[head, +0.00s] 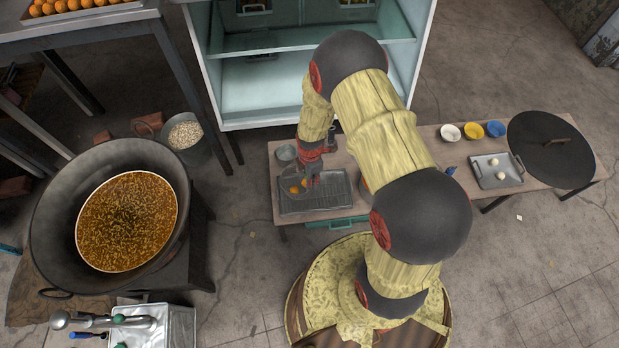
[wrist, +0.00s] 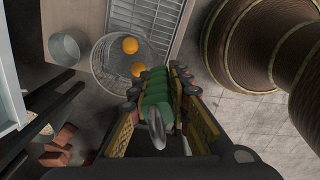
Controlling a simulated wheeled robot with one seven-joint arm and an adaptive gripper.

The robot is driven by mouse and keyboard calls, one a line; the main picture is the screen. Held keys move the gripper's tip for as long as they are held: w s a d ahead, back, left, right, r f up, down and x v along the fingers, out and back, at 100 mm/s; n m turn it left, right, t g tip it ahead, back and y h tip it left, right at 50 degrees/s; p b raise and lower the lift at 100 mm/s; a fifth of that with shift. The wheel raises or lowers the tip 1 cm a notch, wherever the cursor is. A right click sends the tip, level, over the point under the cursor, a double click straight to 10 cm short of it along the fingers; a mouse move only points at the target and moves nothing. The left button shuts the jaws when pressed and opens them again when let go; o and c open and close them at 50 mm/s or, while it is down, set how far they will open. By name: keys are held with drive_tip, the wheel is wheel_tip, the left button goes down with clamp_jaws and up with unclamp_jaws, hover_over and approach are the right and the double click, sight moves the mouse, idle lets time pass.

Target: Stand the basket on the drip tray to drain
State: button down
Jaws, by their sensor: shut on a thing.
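My gripper (wrist: 163,85) is shut on the green handle (wrist: 155,95) of the wire basket (wrist: 106,66). In the head view the gripper (head: 311,170) is partly hidden by my own arm. The basket (head: 290,182) holds two orange balls and shows over the left part of the drip tray (head: 325,205). In the wrist view the basket overlaps the side of the slatted drip tray (wrist: 158,18). I cannot tell whether the basket touches the tray or hangs above it.
A small metal cup (head: 286,153) stands behind the tray on the wooden bench (head: 437,170). Small bowls (head: 473,130), a metal tray (head: 488,180) and a black lid (head: 552,150) lie to the right. A large wok (head: 50,215) of brown liquid stands at left.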

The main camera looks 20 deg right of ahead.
drive_tip(key=shift+f+b, duration=2)
drive_tip(key=shift+f, duration=1.15)
drive_tip(key=c, duration=1.6)
unclamp_jaws()
wheel_tip(320, 180, up, 12)
drive_tip(key=shift+s+f, duration=0.1)
